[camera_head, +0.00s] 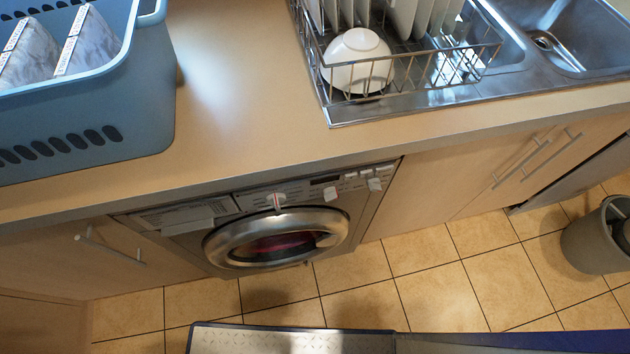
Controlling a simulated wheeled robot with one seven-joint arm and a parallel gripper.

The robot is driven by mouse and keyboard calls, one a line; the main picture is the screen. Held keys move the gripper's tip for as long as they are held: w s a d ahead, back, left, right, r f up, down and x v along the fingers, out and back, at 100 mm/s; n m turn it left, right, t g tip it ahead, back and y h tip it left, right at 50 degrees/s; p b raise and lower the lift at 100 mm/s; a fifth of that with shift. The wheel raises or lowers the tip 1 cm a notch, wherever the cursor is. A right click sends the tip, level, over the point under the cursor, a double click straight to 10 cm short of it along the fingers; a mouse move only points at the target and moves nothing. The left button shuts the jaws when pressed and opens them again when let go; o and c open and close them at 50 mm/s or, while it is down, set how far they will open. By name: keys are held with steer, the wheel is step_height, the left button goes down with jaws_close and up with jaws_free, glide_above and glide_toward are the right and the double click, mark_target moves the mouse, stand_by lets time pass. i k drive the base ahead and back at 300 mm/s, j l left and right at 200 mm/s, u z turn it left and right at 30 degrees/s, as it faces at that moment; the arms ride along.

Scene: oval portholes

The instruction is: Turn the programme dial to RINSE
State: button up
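The washing machine (362,212) stands under the worktop in the middle of the head view. Its control panel, seen steeply from above, runs just below the worktop edge. A white round dial (277,201) sits on the panel above the door and looks like the programme dial. Its lettering and pointer are too small to read, so I cannot tell its setting. Smaller white knobs or buttons (374,184) are at the panel's right end. The round door (222,244) is shut, with reddish contents behind the glass. My gripper is not in view.
A blue-grey laundry basket (140,110) with boxes stands on the worktop (240,110) at left. A wire dish rack (455,80) holds plates and a white bowl (358,62) beside the sink (570,35). A grey bin (595,240) stands at right. Tiled floor (440,270) before the machine is clear.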

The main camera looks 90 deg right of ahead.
mark_target(276, 200)
steer(key=k+j, duration=0.4)
steer(key=k, duration=0.15)
steer(key=k+j, duration=0.8)
steer(key=k, duration=0.25)
